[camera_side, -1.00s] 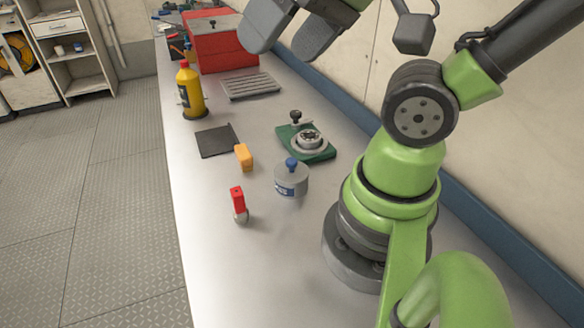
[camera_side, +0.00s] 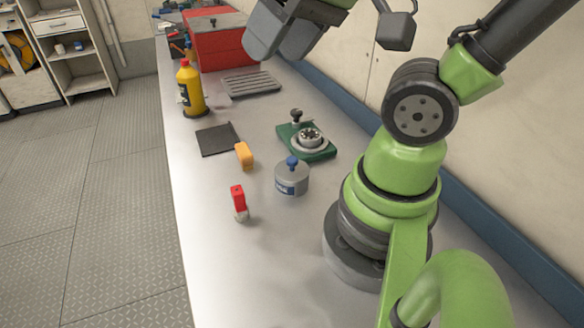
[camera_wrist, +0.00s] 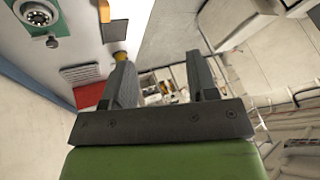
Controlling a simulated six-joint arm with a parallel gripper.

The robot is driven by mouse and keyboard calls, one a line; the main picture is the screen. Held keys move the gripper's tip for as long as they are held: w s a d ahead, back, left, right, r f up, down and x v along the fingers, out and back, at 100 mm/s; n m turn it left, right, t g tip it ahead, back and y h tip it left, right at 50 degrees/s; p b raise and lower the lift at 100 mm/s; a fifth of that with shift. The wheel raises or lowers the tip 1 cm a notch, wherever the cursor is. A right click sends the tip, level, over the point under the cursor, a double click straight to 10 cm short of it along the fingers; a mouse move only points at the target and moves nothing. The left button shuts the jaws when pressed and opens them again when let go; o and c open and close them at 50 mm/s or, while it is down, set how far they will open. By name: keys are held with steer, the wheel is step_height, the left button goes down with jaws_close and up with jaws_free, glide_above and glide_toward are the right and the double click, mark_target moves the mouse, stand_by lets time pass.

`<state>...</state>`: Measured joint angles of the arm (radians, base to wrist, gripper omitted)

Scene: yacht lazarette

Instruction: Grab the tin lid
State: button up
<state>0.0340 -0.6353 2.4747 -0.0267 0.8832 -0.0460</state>
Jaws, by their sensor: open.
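A grey round tin (camera_side: 291,183) stands on the bench in front of my base in the side view. Its lid carries a blue knob (camera_side: 292,162), and the lid sits on the tin. I do not see the tin in the wrist view. My gripper (camera_side: 280,45) is raised well above the bench, beyond the tin and apart from it. Its two dark fingers are spread with nothing between them, as the wrist view (camera_wrist: 164,80) also shows.
A green-based fixture (camera_side: 318,153) stands just behind the tin. A red-topped item (camera_side: 238,200) and an orange block (camera_side: 244,154) stand to its left. Farther back are a black mat (camera_side: 217,140), yellow bottle (camera_side: 191,92), slatted grey rack (camera_side: 250,84) and red box (camera_side: 219,52). The near bench is clear.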

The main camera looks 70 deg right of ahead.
steer(key=w+d+f+n+g+h, duration=0.1)
steer(key=w+d+f+g, duration=0.3)
steer(key=f, duration=0.2)
steer(key=n+g, duration=0.3)
steer(key=g, duration=0.1)
glide_toward(292, 159)
steer(key=f, duration=0.4)
steer(key=shift+s+a+f, duration=0.2)
steer(key=shift+a, duration=0.05)
steer(key=shift+s+d+f, duration=0.1)
steer(key=shift+s+f, duration=0.05)
steer(key=shift+f, duration=0.8)
steer(key=shift+s+a+f, duration=0.1)
steer(key=shift+s+f, duration=0.1)
steer(key=shift+f, duration=0.75)
steer(key=shift+s+d+f, duration=0.1)
steer(key=shift+s+f, duration=0.05)
steer(key=shift+f, duration=0.8)
steer(key=c, duration=1)
